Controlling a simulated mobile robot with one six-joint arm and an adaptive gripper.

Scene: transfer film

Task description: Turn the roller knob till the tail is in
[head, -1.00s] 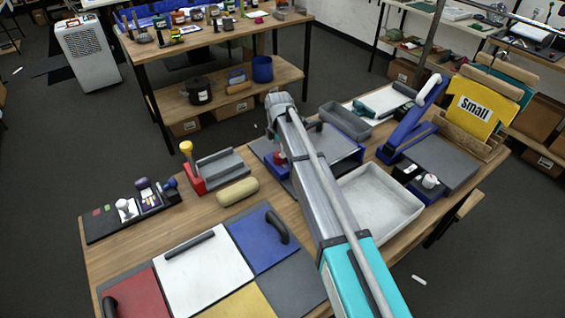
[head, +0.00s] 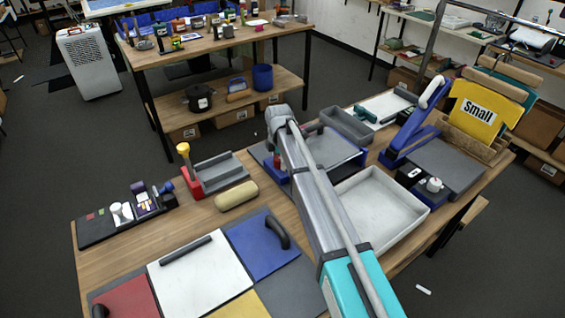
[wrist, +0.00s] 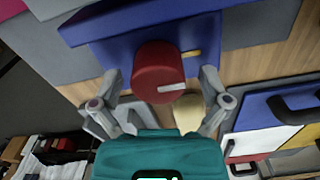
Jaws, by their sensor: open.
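In the wrist view a red round roller knob (wrist: 158,68) with a white mark low on its right side sticks out of a blue machine (wrist: 200,32). My gripper (wrist: 160,76) is open, with one finger on each side of the knob and a gap visible on both sides. In the head view the blue machine with a grey top (head: 335,146) stands on the wooden table, partly behind my arm. My gripper is hidden there. I cannot make out the film tail in either view.
A white tray (head: 378,210) lies right of my arm. A beige roll (head: 236,196) and a red-and-grey holder (head: 218,174) stand left of the machine. A blue press (head: 412,125) is at the right. Coloured panels fill the table's front.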

